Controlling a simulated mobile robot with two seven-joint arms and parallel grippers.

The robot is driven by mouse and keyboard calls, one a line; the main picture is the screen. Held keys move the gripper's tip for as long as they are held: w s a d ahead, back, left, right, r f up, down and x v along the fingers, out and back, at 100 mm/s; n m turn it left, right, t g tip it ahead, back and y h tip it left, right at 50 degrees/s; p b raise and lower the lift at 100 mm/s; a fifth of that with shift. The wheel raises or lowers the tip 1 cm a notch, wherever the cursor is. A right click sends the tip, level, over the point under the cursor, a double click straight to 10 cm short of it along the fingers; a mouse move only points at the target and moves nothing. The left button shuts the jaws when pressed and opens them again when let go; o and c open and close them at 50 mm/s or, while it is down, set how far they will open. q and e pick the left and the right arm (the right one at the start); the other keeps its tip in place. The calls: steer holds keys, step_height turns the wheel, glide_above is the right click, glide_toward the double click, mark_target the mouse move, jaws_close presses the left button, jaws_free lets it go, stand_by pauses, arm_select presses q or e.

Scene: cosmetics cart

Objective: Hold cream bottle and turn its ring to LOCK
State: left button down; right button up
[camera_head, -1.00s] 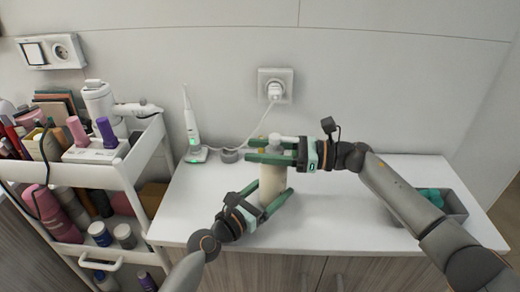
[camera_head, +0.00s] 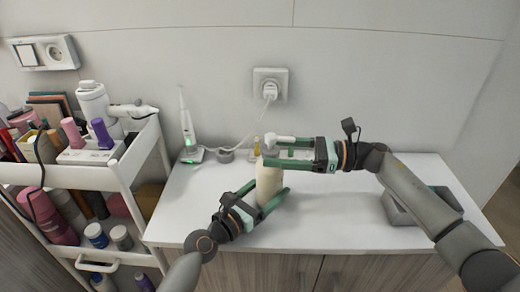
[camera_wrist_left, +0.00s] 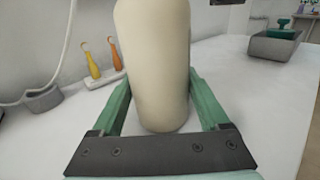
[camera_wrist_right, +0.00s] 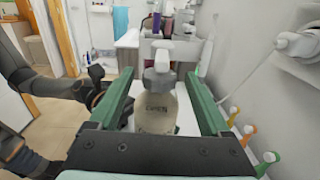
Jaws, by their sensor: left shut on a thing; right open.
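The cream bottle (camera_head: 268,182) stands upright and pale on the white counter, with a white pump head on top. My left gripper (camera_head: 273,199) is shut on the bottle's body; the left wrist view shows the bottle (camera_wrist_left: 157,70) between its green fingers. My right gripper (camera_head: 290,153) is open at the height of the bottle's neck, coming from the right. In the right wrist view the pump head (camera_wrist_right: 162,60) shows between its fingers, and the bottle (camera_wrist_right: 158,112) has dark lettering. The ring's marks are too small to read.
A white cart (camera_head: 140,160) with cosmetics stands at the left. A white electric toothbrush (camera_head: 187,125) is at the back of the counter. A grey bin (camera_head: 405,212) stands at the right, partly behind my right arm. The counter's front middle is clear.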

steer(key=d, duration=0.7)
steer(key=shift+s+d, duration=0.15)
steer(key=shift+s, duration=0.05)
arm_select(q)
jaws_free()
steer(key=shift+s+a, duration=0.1)
